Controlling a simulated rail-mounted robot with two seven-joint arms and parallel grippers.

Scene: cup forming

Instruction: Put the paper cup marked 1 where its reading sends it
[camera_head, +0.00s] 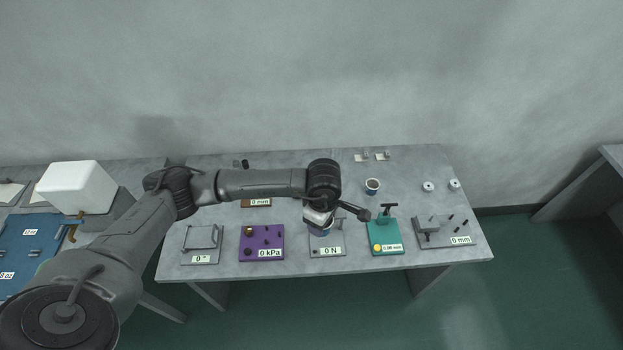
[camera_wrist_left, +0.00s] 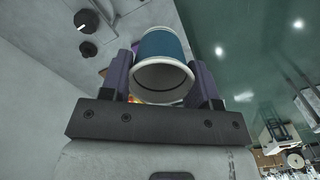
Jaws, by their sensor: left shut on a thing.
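My left gripper (camera_head: 320,222) reaches over the table and is shut on a paper cup (camera_wrist_left: 163,45) with a white rim and a blue band. In the left wrist view the cup sits between the two dark purple fingers (camera_wrist_left: 163,72), its open end facing the camera. In the head view the held cup is mostly hidden by my wrist, over the grey station with the 0 N display (camera_head: 332,251). No number can be read on it. My right gripper is not in view.
Along the front edge stand a 0 ° fixture (camera_head: 201,244), a purple 0 kPa station (camera_head: 262,242), a teal gauge station (camera_head: 385,238) and a grey 0 mm station (camera_head: 441,231). A side table with a white box (camera_head: 76,188) stands left.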

